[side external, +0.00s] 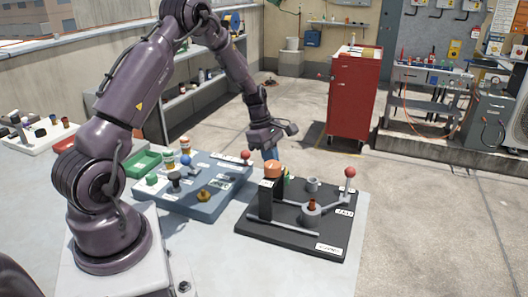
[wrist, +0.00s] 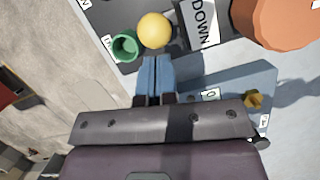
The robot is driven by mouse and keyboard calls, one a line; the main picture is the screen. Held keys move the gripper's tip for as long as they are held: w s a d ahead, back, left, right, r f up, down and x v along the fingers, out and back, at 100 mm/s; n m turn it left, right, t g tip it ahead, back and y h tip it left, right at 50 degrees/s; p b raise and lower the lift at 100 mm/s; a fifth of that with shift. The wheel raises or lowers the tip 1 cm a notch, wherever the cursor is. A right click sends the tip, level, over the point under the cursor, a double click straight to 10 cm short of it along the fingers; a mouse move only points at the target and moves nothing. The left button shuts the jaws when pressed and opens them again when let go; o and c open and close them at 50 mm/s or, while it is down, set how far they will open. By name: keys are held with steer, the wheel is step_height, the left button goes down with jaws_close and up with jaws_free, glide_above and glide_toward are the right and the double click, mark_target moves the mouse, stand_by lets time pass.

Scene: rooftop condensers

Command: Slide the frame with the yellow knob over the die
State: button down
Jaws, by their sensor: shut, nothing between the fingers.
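A round yellow knob (wrist: 155,30) sits on the dark board beside a green cup-shaped piece (wrist: 124,46) in the wrist view. In the side view the dark board (side external: 328,222) carries an orange-capped post (side external: 272,169), which hides most of that knob's area. My gripper (side external: 270,153) is above the far left part of this board. Its blue fingers (wrist: 155,75) are shut and empty, with tips just below the yellow knob in the wrist picture; I cannot tell whether they touch it. I cannot clearly make out the frame or the die.
A red-knobbed lever (side external: 350,174) stands at the dark board's right. A blue-grey board (side external: 218,205) at left bears a yellow star-shaped knob (side external: 203,195) and several other pieces. The table's front right is clear.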

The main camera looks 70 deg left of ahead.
steer(key=shift+w+d, duration=0.1)
steer(key=w+d, duration=0.7)
steer(key=shift+w+d, duration=0.35)
steer(key=shift+d, duration=0.05)
steer(key=shift+s+a+f, duration=0.1)
steer(key=s+a+r, duration=0.3)
steer(key=a+r, duration=0.2)
steer(key=r, duration=0.5)
steer(key=shift+s+a+r, duration=0.25)
steer(key=shift+a+r, duration=0.05)
